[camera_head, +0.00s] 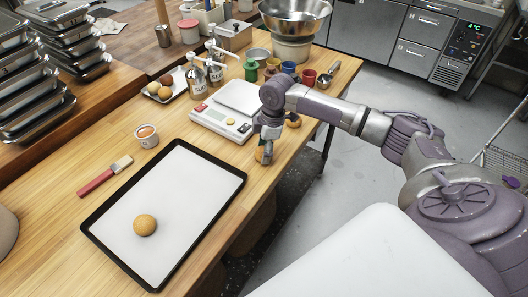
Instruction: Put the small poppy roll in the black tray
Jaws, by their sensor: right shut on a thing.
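The black tray (185,195) lies on the wooden table at front left, lined with pale paper. One round golden roll (144,225) sits on its near left part. My right gripper (264,150) points down at the table's right edge, to the right of the tray and apart from it. It is shut on a small brown roll (261,155), mostly hidden by the fingers. I take this for the small poppy roll, but its seeds are too small to make out. Another brown roll (293,120) lies just behind the gripper, partly hidden. My left gripper is not in view.
A kitchen scale (224,122) stands left of my right gripper. A red-handled brush (105,175) and a small tub (146,135) lie beyond the tray. Bottles, coloured cups and a metal bowl (295,15) crowd the back. Stacked metal trays (35,80) stand at left.

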